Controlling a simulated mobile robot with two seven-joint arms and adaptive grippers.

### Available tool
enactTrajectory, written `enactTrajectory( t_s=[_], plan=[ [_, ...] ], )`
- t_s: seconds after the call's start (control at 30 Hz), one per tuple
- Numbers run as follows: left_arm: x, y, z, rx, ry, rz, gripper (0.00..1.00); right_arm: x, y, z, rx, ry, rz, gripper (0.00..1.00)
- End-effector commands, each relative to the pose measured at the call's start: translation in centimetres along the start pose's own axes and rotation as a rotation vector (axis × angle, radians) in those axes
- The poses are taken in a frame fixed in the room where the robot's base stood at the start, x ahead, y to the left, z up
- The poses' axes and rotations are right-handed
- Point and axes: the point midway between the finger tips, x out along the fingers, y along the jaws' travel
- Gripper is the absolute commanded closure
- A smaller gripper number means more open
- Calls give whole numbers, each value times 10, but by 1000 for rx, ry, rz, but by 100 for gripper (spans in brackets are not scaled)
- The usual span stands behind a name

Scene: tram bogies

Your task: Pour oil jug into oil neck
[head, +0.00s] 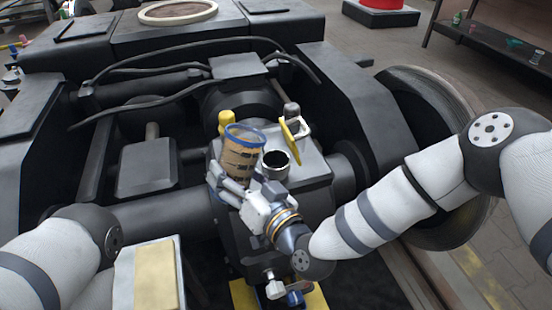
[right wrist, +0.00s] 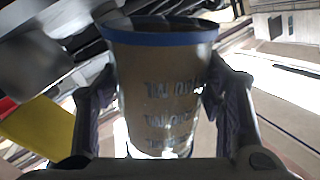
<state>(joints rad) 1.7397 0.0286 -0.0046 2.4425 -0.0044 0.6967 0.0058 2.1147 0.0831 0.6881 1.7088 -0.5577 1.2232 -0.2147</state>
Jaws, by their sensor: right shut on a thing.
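The oil jug (head: 239,158) is a clear brown-tinted cup with a blue rim and dark markings. My right gripper (head: 232,186) is shut around it; in the right wrist view the jug (right wrist: 165,90) stands between both fingers. The jug is close to upright, with its open top up. The oil neck (head: 276,163) is a short dark open tube with a bright rim, on the gearbox housing. The jug is just left of the neck, its rim a little higher in the picture; I see no oil flowing. My left arm shows at lower left, but its gripper is out of view.
A yellow flap (head: 291,142) and a grey-white fitting (head: 296,122) stand just behind the neck. A yellow part (head: 226,119) is behind the jug. Black hoses (head: 190,62) cross the bogie frame. A large wheel (head: 425,120) stands at right.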

Motion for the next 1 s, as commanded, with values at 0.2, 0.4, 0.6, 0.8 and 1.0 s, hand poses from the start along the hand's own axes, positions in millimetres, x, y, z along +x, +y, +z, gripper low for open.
enactTrajectory(
  t_s=[0.2, 0.4, 0.6, 0.8, 1.0],
  plan=[
    [1, 0, 0, 0, -2, 0, 69, 0, 1, -1, 28, -2, 0, 70],
    [2, 0, 0, 0, -3, 0, 69, 0, 1, -2, 56, -5, 0, 70],
    [4, 0, -1, 0, -5, 0, 69, 0, 3, -3, 82, -9, 0, 70],
    [5, 0, -1, 0, -7, 0, 69, 1, 4, -4, 109, -12, 0, 70],
    [7, 0, -2, 0, -9, 0, 69, 1, 5, -4, 136, -17, 0, 70]
  ],
)
